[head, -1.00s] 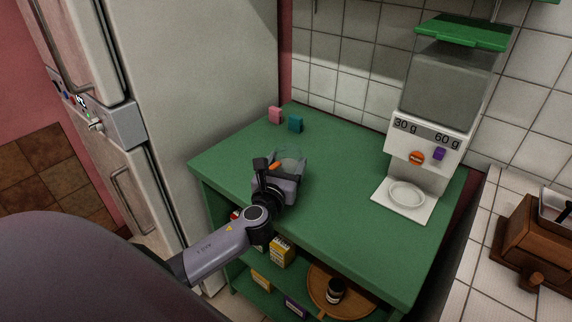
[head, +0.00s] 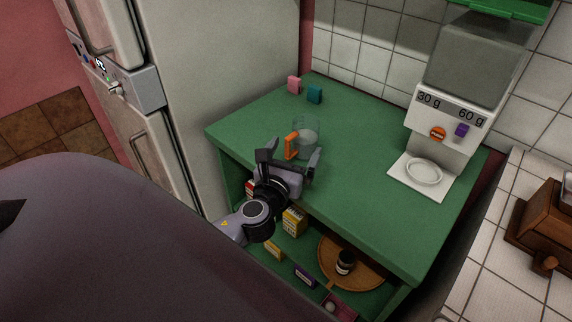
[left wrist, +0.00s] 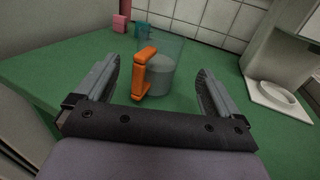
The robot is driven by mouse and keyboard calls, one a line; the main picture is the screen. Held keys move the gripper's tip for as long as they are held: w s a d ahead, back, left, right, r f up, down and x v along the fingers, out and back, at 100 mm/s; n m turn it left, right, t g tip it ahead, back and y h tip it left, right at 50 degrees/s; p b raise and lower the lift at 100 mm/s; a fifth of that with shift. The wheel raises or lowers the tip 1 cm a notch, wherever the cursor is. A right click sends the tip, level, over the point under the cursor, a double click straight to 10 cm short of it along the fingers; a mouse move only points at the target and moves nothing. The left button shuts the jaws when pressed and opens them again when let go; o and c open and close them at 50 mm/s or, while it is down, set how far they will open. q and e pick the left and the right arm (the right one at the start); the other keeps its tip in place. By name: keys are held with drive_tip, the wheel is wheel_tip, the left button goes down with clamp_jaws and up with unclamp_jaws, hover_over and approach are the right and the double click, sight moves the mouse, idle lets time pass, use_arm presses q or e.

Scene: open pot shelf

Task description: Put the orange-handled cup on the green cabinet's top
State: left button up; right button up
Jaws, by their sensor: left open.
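The orange-handled cup (head: 307,134) is clear and stands upright on the green cabinet's top (head: 365,158), its orange handle facing my left gripper. My left gripper (head: 293,160) is open and empty, just in front of the cup and apart from it. In the left wrist view the cup (left wrist: 161,70) shows beyond and between the two spread fingers (left wrist: 158,88), with its handle toward the palm. My right gripper is not in view.
A white dispenser (head: 452,130) with a plate stands at the cabinet's right. Pink (head: 294,85) and teal (head: 315,95) blocks sit at the back. The fridge (head: 215,70) borders the left. Boxes and a round wooden tray (head: 330,262) are on the shelf below.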

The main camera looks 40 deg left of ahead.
use_arm(q)
drive_tip(key=shift+v, duration=2.5)
drive_tip(key=s+f+n+g, duration=0.7)
drive_tip(key=s+n+g, duration=0.15)
drive_tip(key=n, duration=0.95)
drive_tip(key=s+d+f+n+g+h, duration=0.3)
drive_tip(key=s+d+n+g+h, duration=0.3)
drive_tip(key=s+n, duration=0.6)
drive_tip(key=w+d+f+t+h, duration=0.1)
drive_tip(key=w+d+f+t, duration=0.3)
drive_tip(key=f, duration=0.5)
drive_tip(key=shift+w+d+f+t, duration=0.2)
drive_tip(key=shift+w+t, duration=0.9)
drive_tip(key=shift+t, duration=0.75)
